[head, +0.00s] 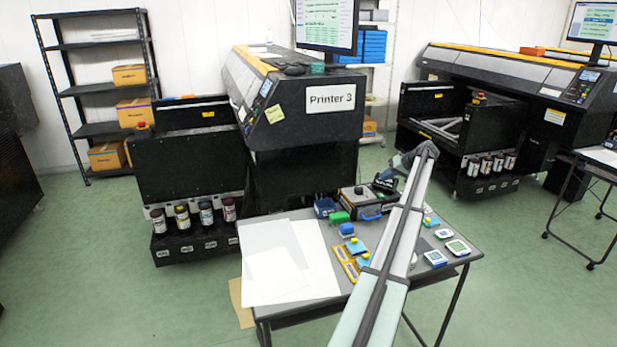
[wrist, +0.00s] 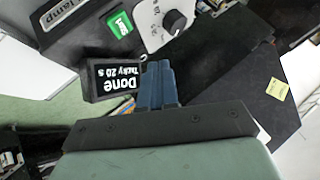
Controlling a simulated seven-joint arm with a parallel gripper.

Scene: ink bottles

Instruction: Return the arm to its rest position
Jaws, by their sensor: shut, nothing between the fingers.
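My gripper (wrist: 157,66) shows in the wrist view with its two blue-grey fingers together and nothing between them. The fingertips appear close to a small black display (wrist: 112,80) that reads "Done Tacky 20 s"; I cannot tell whether they touch it. In the head view my arm reaches from the bottom edge up over the right part of the table, and its far end bends left above a dark device (head: 366,203). The gripper is hard to make out there. Several ink bottles (head: 182,217) stand upright in a black rack below Printer 3 (head: 303,101).
The grey table (head: 452,262) carries white sheets (head: 288,262), a green block (head: 339,217), yellow-and-blue items and small meters (head: 457,247). In the wrist view a knob panel (wrist: 166,22) and a green switch (wrist: 120,23) are near the fingers. Open green floor lies around the table.

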